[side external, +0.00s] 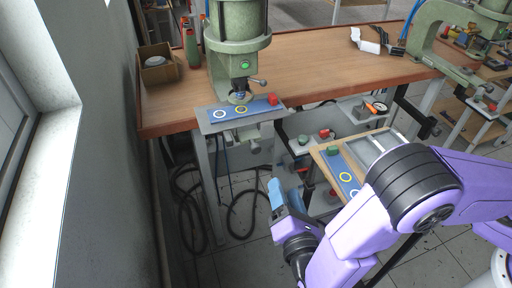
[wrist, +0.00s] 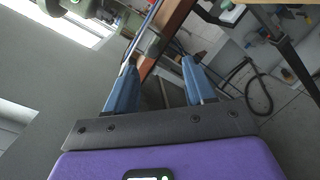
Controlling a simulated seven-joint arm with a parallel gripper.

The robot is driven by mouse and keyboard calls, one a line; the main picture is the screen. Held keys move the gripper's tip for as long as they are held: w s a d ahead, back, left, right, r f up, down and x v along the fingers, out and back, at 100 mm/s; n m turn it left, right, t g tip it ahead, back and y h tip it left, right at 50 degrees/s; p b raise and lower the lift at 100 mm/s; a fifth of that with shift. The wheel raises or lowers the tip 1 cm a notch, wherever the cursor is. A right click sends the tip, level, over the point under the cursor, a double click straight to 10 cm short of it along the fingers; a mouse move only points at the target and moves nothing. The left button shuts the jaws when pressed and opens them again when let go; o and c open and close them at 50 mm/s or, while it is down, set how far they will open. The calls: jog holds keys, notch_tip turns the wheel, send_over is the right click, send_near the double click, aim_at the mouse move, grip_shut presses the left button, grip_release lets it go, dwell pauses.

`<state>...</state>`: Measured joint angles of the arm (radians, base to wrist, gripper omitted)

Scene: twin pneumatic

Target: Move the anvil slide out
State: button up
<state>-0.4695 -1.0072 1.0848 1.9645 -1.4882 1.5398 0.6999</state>
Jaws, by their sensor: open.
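A green press (side external: 237,50) stands at the front edge of the wooden bench. Under its head is a grey slide plate (side external: 208,122) with a blue strip (side external: 256,106), which bears a white ring, a yellow ring and a red block (side external: 272,99). I take this to be the anvil slide. My gripper (side external: 276,194), with blue fingers, is below and to the right of the plate, in front of the bench and apart from it. In the wrist view my gripper (wrist: 158,78) is open, with nothing between the fingers. Part of the green press (wrist: 75,8) shows there at upper left.
A side table (side external: 320,157) at right carries a similar blue strip (side external: 344,175) with rings and a green block. A cardboard box (side external: 158,66) and bottles stand on the bench (side external: 320,65). Black hoses (side external: 240,212) hang below. A grey wall (side external: 100,190) bounds the left.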

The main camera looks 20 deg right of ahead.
aim_at(257, 151)
jog(key=shift+n+t+y, duration=0.3)
jog(key=shift+n+y, duration=0.2)
jog(key=shift+y, duration=0.2)
jog(key=w, duration=0.5)
jog(key=w+f, duration=0.1)
jog(key=w, duration=1)
jog(key=shift+w+a+f, duration=0.15)
jog(key=shift+w+a, duration=0.1)
jog(key=shift+a, duration=0.15)
